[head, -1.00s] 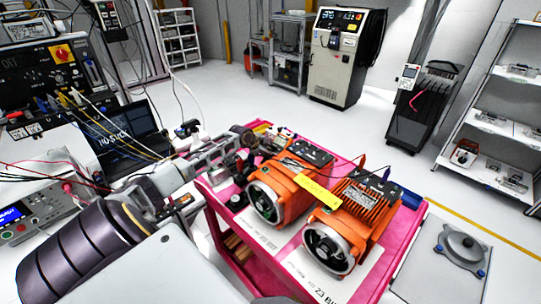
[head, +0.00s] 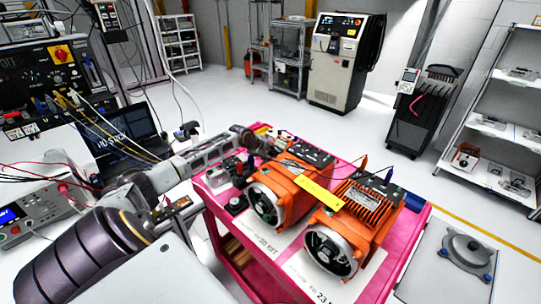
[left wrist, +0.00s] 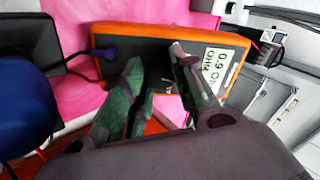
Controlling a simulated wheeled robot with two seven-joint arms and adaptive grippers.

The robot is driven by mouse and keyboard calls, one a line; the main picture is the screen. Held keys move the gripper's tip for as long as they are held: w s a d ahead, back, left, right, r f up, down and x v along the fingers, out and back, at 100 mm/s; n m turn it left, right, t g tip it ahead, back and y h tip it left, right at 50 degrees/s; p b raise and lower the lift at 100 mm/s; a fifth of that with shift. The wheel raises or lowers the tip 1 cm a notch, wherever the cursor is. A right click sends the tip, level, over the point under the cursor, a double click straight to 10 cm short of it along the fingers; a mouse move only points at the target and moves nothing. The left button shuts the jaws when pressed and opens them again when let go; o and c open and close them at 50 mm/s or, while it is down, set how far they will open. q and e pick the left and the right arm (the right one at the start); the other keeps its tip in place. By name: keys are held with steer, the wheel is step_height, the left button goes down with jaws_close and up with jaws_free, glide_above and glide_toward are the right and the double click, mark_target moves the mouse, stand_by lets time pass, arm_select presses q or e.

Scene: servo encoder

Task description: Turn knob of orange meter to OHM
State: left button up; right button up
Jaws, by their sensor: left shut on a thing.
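In the left wrist view, the orange meter (left wrist: 218,38) has an orange rim, a dark face and a white label reading about "0.9 OHM". A blue plug (left wrist: 108,53) sits at its left end. My left gripper (left wrist: 158,72) is over the meter's face, its two greenish fingers shut on the knob, which they mostly hide. The knob's pointer cannot be read. In the head view, my left gripper (head: 252,139) reaches from the left over the back of the pink cart (head: 372,280); the meter is hard to make out there. My right gripper is not in view.
Two orange motors (head: 283,203) stand on the cart close to the right of my left gripper, with a yellow strip (head: 318,193) across them. Cables run over the cart top. A laptop (head: 125,130) and bench instruments (head: 35,210) stand at left.

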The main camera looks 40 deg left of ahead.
arm_select(q)
steer(key=o, duration=1)
steer(key=shift+o, duration=0.2)
steer(key=shift+s+r, duration=0.1)
steer(key=shift+s, duration=0.05)
steer(key=v, duration=1.1)
stand_by(1.0)
steer(key=shift+s+r, duration=0.2)
steer(key=shift+r, duration=0.05)
stand_by(0.5)
